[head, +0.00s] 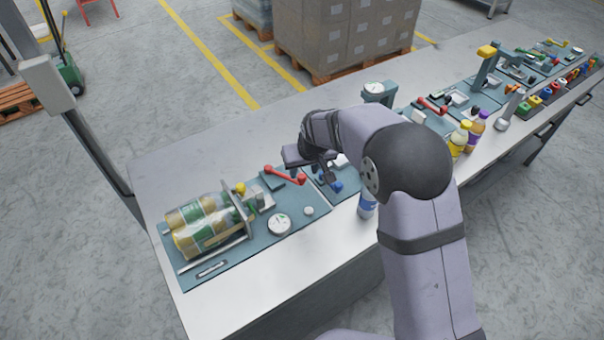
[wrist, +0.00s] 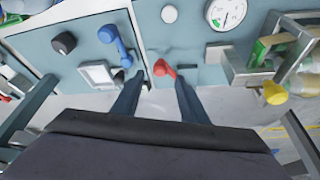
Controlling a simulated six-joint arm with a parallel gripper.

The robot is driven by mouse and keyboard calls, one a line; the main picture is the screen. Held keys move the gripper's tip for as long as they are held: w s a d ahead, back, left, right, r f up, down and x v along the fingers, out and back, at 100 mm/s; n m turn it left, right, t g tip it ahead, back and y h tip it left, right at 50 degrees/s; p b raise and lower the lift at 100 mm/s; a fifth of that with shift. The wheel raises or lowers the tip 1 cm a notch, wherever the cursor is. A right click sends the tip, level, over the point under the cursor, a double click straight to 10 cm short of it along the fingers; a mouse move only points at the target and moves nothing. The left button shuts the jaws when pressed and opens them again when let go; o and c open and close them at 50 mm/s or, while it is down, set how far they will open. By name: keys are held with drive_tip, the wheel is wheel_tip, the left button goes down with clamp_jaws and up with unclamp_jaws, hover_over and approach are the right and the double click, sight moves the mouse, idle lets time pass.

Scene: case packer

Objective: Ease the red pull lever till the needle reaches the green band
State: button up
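The red pull lever (head: 285,174) stands on the near teal panel, left of my gripper (head: 322,176) in the head view. In the wrist view the red lever's knob (wrist: 164,69) shows just beyond my gripper (wrist: 160,80), in line with the gap between its fingertips. The two fingers are apart and nothing is held between them. Whether the tips are level with the knob cannot be told. A round white gauge (head: 279,224) lies on the same panel; in the wrist view its dial (wrist: 226,12) shows a green band. The needle is too small to read surely.
Bottles (head: 203,226) lie in a holder on the left, beside a yellow knob (wrist: 274,92). A blue handle (wrist: 115,45) and a black knob (wrist: 64,42) are on the neighbouring panel. Another red lever (head: 432,104) and gauge (head: 374,88) stand farther along the bench.

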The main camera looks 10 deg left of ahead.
sight(302, 176)
drive_tip(key=shift+p+x, duration=0.8)
drive_tip(key=shift+x, duration=1.7)
clamp_jaws()
